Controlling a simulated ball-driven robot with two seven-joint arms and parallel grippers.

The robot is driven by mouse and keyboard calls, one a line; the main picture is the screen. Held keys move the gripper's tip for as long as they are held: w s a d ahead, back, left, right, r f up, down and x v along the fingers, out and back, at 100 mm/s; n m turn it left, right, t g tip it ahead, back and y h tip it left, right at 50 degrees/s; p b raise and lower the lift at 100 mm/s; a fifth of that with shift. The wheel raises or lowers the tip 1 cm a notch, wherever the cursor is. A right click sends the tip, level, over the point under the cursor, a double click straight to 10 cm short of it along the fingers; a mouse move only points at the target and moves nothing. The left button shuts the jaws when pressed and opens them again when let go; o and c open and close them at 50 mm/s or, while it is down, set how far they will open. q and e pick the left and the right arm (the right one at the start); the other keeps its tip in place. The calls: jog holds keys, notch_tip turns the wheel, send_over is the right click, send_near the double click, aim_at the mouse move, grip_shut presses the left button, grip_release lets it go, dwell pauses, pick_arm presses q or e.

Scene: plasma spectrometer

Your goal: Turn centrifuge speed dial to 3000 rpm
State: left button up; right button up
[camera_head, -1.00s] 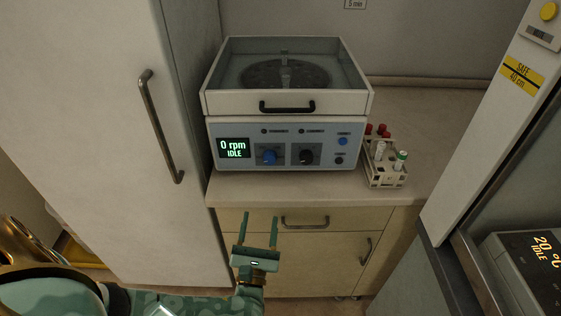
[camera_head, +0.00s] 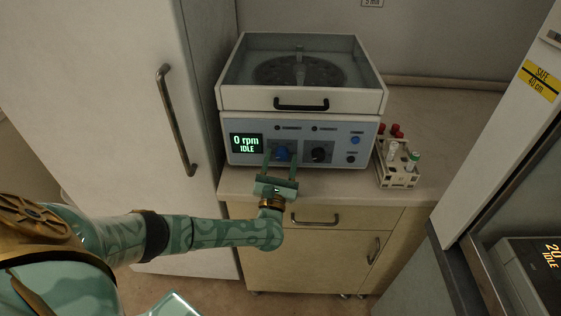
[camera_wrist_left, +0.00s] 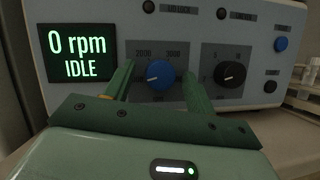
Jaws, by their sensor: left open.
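The centrifuge (camera_head: 300,102) stands on the counter, its lid shut. Its display (camera_head: 246,143) reads 0 rpm IDLE. The dial also shows in the head view (camera_head: 282,153). A black dial (camera_wrist_left: 230,74) sits to its right. My left gripper (camera_head: 281,158) is open, its two fingers pointing at the panel on either side of the blue dial, with gaps visible beside the dial. My right gripper is out of view.
A rack (camera_head: 398,172) with red-capped and green-capped tubes stands right of the centrifuge. A tall white cabinet (camera_head: 120,110) with a handle is close on the left. Drawers (camera_head: 330,219) lie below the counter.

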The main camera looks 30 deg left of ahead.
pick_arm(q)
jog(key=c, duration=1)
jog(key=shift+o, duration=0.2)
